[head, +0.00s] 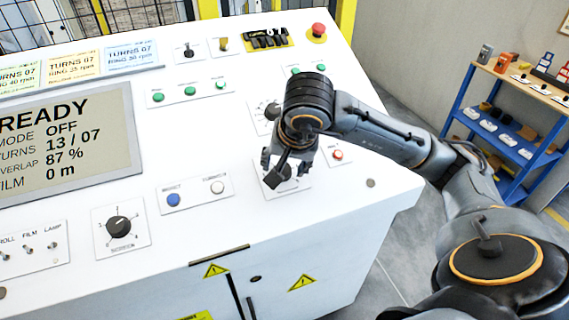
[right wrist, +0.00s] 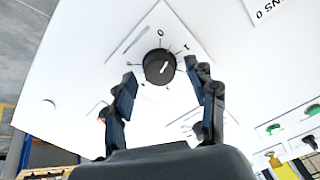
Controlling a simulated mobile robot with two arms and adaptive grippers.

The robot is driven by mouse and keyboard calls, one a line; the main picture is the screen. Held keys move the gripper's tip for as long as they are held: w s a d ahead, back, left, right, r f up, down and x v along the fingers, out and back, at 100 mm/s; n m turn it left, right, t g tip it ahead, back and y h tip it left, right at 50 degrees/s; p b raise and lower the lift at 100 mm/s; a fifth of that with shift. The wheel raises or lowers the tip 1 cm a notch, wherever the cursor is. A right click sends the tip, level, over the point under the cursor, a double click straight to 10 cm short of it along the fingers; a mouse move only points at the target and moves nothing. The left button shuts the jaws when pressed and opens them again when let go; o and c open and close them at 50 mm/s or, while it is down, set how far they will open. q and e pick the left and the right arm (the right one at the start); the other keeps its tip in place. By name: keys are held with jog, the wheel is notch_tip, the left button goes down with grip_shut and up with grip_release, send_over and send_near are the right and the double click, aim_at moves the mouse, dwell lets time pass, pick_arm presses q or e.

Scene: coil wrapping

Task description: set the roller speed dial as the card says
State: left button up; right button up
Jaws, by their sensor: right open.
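My right gripper (head: 283,165) is over a black dial on the white console, and hides part of it in the head view. In the right wrist view this dial (right wrist: 159,67) sits between the fingertips of the open gripper (right wrist: 162,80). Its white pointer mark is tilted, and 0 and 1 are printed by it. I cannot tell whether the fingers touch it. Another black dial (head: 118,227) is at the front left; a third (head: 272,111) is partly hidden behind my arm. Three cards (head: 130,56) at the back left read TURNS 07 and ring rpm values. My left gripper is not in view.
A blue button (head: 173,199), a red button (head: 338,155) and green buttons (head: 190,91) are near. A red mushroom button (head: 318,30) stands at the back. A blue shelf (head: 510,130) is at right.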

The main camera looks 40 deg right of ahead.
jog(key=shift+w+f, duration=0.1)
jog(key=shift+f, duration=0.1)
jog(key=shift+c, duration=0.2)
jog(key=c, duration=1.1)
